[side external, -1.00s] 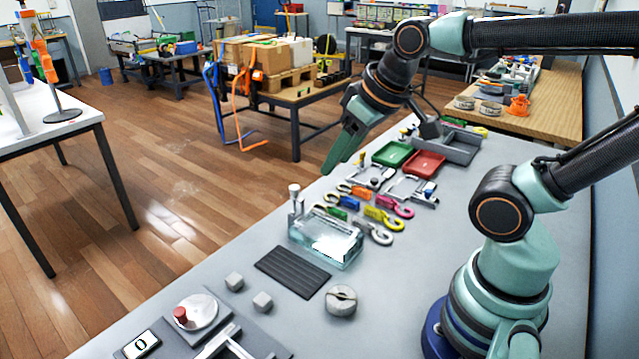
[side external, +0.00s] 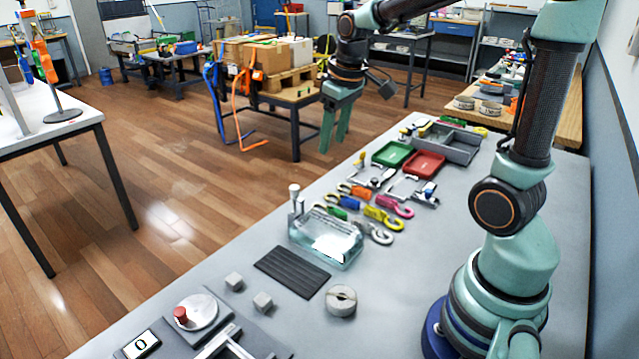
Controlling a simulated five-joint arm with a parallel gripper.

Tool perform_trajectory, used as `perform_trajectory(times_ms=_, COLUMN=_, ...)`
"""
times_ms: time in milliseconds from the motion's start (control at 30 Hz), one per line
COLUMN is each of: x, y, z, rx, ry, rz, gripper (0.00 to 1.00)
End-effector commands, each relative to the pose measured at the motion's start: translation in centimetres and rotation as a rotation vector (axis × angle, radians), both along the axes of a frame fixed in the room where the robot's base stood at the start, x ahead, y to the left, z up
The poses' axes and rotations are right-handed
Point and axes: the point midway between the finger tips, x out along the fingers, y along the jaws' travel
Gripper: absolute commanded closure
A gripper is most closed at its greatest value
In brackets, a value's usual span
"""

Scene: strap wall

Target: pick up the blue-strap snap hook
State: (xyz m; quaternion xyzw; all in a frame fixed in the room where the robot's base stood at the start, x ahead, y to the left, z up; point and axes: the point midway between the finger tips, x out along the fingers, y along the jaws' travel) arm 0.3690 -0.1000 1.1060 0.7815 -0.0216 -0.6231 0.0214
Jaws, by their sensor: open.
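The blue strap (side external: 350,202) of a snap hook shows as a small blue block in the cluster of coloured hooks on the grey bench. It lies between an orange strap (side external: 361,193) and a green strap (side external: 337,212). Its hook end is hard to tell apart from its neighbours at this size. My gripper (side external: 333,146) is open and empty, with its two green fingers pointing down. It is raised, and in the picture it appears above and a little left of the hooks, against the floor. It touches nothing.
A yellow hook (side external: 385,218), a pink hook (side external: 398,207) and a silver hook (side external: 377,235) lie close by. A clear glass block (side external: 327,240) stands in front. Green (side external: 391,153) and red (side external: 425,163) trays and a grey bin (side external: 452,145) are behind.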

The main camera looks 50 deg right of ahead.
Motion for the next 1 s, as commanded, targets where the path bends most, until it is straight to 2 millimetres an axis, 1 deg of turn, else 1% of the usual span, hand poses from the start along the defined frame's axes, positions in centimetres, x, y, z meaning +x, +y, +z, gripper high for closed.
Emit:
perform_trajectory(times_ms=33, x=0.7, y=-1.4, z=-1.0, rx=0.004, ry=0.032, rz=-0.007, gripper=0.45)
perform_trajectory(times_ms=100, x=1.5, y=-3.2, z=-2.2, rx=0.008, ry=0.068, rz=-0.007, gripper=0.45)
perform_trajectory(times_ms=300, x=2.9, y=-8.2, z=-6.4, rx=0.032, ry=0.160, rz=-0.007, gripper=0.45)
perform_trajectory(times_ms=400, x=3.1, y=-10.0, z=-8.2, rx=0.045, ry=0.192, rz=-0.005, gripper=0.45)
perform_trajectory(times_ms=467, x=3.2, y=-10.8, z=-9.1, rx=0.052, ry=0.207, rz=-0.004, gripper=0.45)
perform_trajectory(times_ms=533, x=3.2, y=-11.5, z=-9.7, rx=0.057, ry=0.217, rz=-0.001, gripper=0.45)
perform_trajectory(times_ms=667, x=3.2, y=-11.9, z=-10.7, rx=0.062, ry=0.226, rz=0.000, gripper=0.45)
perform_trajectory(times_ms=767, x=3.1, y=-11.9, z=-12.0, rx=0.064, ry=0.229, rz=0.000, gripper=0.45)
perform_trajectory(times_ms=900, x=3.1, y=-11.8, z=-14.4, rx=0.063, ry=0.229, rz=0.000, gripper=0.45)
perform_trajectory(times_ms=1000, x=3.1, y=-11.8, z=-15.9, rx=0.063, ry=0.228, rz=0.000, gripper=0.45)
